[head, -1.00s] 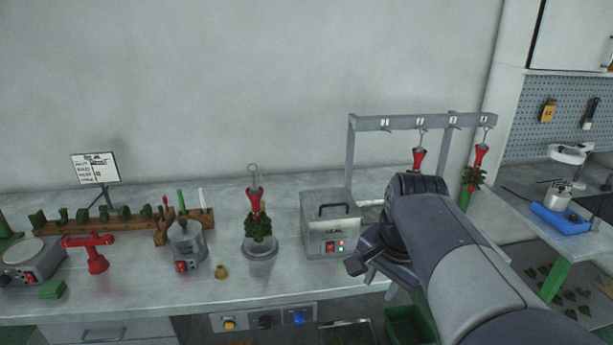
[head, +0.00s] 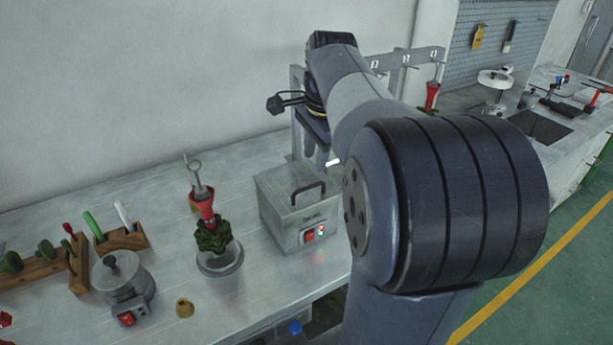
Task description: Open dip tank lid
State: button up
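The dip tank (head: 283,221), a grey metal box with a label that seems to read SEAL, stands on the bench in the middle of the head view. Its lid (head: 290,185) is down on the box, with a dark arched handle (head: 308,192) on top. A red switch and small lights show on its front. My gripper (head: 318,148) is above and behind the tank, apart from the handle, partly covered by my own arm. Its fingers are too hidden to tell whether they are open or shut.
A red holder with a green wax tree (head: 212,232) stands on a round base left of the tank. A grey hanging rack (head: 408,60) stands behind my arm.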

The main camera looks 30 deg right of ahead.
aim_at(310, 186)
jog(key=f, duration=0.2)
jog(key=w+f, duration=0.1)
jog(key=f, duration=0.5)
jog(key=shift+w, duration=0.35)
grip_shut()
